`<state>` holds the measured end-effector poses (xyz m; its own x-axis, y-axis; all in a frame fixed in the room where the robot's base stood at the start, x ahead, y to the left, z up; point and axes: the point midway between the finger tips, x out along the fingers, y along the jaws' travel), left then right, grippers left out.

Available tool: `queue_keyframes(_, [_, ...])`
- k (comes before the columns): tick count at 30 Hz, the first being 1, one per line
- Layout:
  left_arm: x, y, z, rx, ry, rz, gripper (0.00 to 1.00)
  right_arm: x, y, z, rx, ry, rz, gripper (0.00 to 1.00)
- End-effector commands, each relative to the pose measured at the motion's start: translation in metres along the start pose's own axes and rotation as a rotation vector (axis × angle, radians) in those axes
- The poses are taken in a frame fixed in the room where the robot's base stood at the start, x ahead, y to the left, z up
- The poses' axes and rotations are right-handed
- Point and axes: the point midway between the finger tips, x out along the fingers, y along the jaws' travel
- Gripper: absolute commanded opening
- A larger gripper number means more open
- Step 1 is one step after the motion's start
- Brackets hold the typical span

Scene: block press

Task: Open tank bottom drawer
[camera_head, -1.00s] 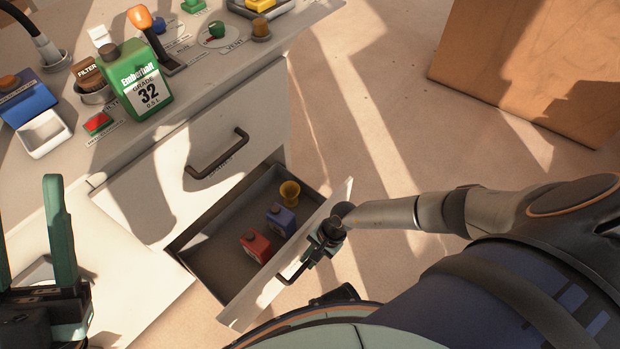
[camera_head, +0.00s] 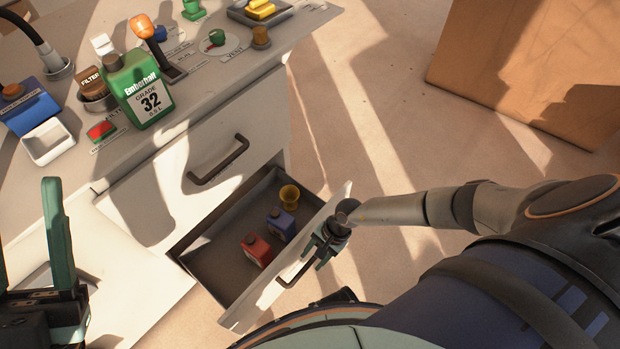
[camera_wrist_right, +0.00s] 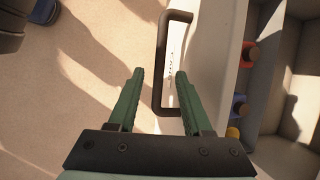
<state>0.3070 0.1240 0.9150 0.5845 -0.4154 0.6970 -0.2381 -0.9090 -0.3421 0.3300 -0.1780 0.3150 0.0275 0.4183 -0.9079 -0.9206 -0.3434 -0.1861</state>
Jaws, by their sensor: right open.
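The tank's bottom drawer (camera_head: 260,301) is pulled well out, with its inside in view. Its dark bar handle (camera_head: 291,279) is on the front panel, and it also shows in the right wrist view (camera_wrist_right: 161,45). My right gripper (camera_head: 322,250) is at this handle. In the right wrist view its green fingers (camera_wrist_right: 159,73) are open and apart, with the lower part of the handle between them in the picture. Contact cannot be told. My left gripper (camera_head: 30,235) is at the far left edge, open and empty, partly cut off.
A green bottle (camera_head: 140,90) stands on the worktop. Open floor lies right of the drawer.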

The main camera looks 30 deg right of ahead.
Motion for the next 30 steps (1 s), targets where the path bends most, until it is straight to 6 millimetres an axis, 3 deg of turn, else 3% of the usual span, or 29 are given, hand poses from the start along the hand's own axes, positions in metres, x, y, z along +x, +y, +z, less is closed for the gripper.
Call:
queue_keyframes(1, [0.009, -0.005, -0.008, 0.011, 0.002, 0.001, 0.50, -0.019, -0.001, 0.001, -0.001, 0.003, 0.000, 0.50])
queue_keyframes(6, [0.021, -0.014, -0.020, 0.042, 0.004, -0.005, 0.50, -0.061, -0.001, 0.001, -0.001, 0.003, -0.001, 0.50])
queue_keyframes(9, [0.014, -0.015, 0.013, 0.008, -0.133, -0.029, 0.50, -0.078, 0.000, 0.001, 0.000, 0.001, 0.001, 0.50])
queue_keyframes(18, [0.000, -0.011, 0.053, -0.043, -0.296, -0.040, 0.50, -0.093, 0.000, 0.000, 0.001, 0.001, 0.000, 0.50])
queue_keyframes(30, [-0.002, -0.010, 0.057, -0.049, -0.313, -0.041, 0.50, -0.095, 0.000, 0.000, 0.000, 0.001, 0.000, 0.50])
